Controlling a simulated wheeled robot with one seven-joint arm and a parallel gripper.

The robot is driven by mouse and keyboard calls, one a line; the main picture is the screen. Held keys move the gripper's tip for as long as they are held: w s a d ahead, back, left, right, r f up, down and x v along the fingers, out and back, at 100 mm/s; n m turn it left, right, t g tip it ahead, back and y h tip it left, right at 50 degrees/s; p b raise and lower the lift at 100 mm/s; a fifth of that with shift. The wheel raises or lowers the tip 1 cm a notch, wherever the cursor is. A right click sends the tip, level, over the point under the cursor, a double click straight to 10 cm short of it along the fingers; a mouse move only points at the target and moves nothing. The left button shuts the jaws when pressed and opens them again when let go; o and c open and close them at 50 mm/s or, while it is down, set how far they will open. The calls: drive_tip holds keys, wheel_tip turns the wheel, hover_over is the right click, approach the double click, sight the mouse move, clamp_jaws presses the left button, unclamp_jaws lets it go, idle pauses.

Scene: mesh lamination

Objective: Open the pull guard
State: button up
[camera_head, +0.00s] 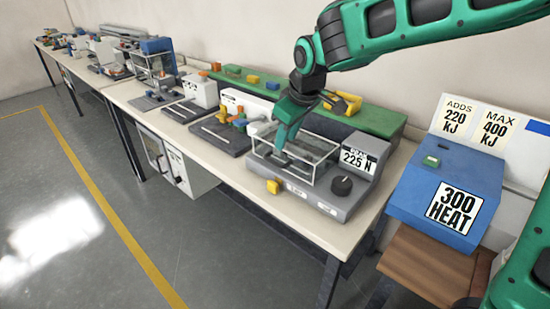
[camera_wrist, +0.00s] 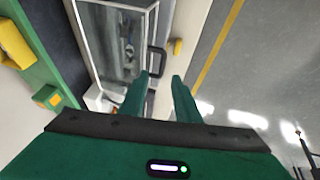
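The pull guard (camera_head: 318,153) is a clear box with a pale frame on a grey machine (camera_head: 325,200) labelled 225 N. It appears lowered over the machine's bed. In the wrist view the clear guard (camera_wrist: 118,40) fills the upper left, with a black D-shaped handle (camera_wrist: 157,62) on its side. My gripper (camera_head: 281,155) is at the guard in the head view and partly hides it. In the wrist view my gripper (camera_wrist: 160,77) is open, its two fingers apart, with the handle just beyond and roughly between the tips. I cannot tell whether they touch it.
A yellow knob (camera_head: 273,186) and a black dial (camera_head: 342,186) are on the machine's front. A blue box (camera_head: 445,185) labelled 300 HEAT stands at the right. Other machines line the bench (camera_head: 215,155) leftward. A green shelf (camera_head: 370,120) runs behind. The floor in front is clear.

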sight(275, 163)
drive_tip(key=x, duration=0.7)
drive_tip(key=a+x, duration=0.1)
drive_tip(key=x, duration=0.3)
drive_tip(key=shift+w+r, duration=0.1)
drive_tip(key=shift+r, duration=0.05)
clamp_jaws()
